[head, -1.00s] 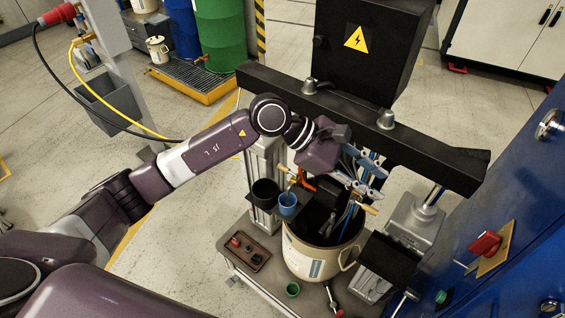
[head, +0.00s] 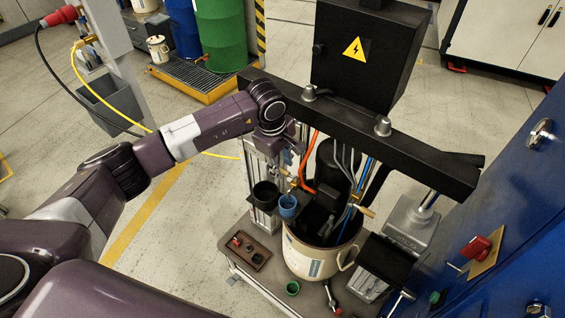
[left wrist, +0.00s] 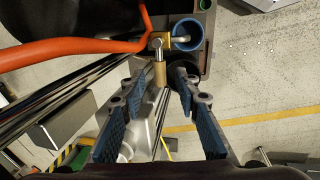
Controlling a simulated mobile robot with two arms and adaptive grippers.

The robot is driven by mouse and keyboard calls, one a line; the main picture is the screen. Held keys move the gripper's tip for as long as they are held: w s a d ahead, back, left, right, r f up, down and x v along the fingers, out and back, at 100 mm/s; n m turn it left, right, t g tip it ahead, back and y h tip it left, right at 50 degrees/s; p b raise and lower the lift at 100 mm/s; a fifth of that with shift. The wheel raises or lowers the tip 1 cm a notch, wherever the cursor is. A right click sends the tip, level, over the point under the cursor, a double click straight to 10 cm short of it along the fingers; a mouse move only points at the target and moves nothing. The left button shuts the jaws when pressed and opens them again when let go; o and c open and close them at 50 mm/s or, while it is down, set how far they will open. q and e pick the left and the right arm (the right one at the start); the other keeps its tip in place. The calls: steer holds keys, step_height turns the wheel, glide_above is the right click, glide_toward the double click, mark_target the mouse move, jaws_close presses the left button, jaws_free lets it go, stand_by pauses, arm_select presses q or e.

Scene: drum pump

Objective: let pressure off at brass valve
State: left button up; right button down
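A brass valve (left wrist: 158,68) with a silver lever shows in the left wrist view, joined to an orange hose (left wrist: 75,48). A blue cup (left wrist: 188,36) sits beneath its lever end; the cup also shows in the head view (head: 288,206). My left gripper (left wrist: 160,82) is open, its blue-padded fingers spread on either side of the valve's lower brass part. I cannot tell whether they touch it. In the head view my left gripper (head: 285,150) is mostly hidden behind its own wrist, above the blue cup. My right gripper is not in view.
A beige drum (head: 302,258) stands on a cart below the black crossbeam (head: 400,145). Another brass fitting (head: 364,210) is at the drum's right. A black cup (head: 265,194) stands beside the blue cup. A blue cabinet (head: 510,215) closes the right side.

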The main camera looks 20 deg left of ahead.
arm_select(q)
steer(key=shift+d+f, duration=0.1)
steer(key=shift+f, duration=0.45)
steer(key=shift+c, duration=0.3)
jaws_close()
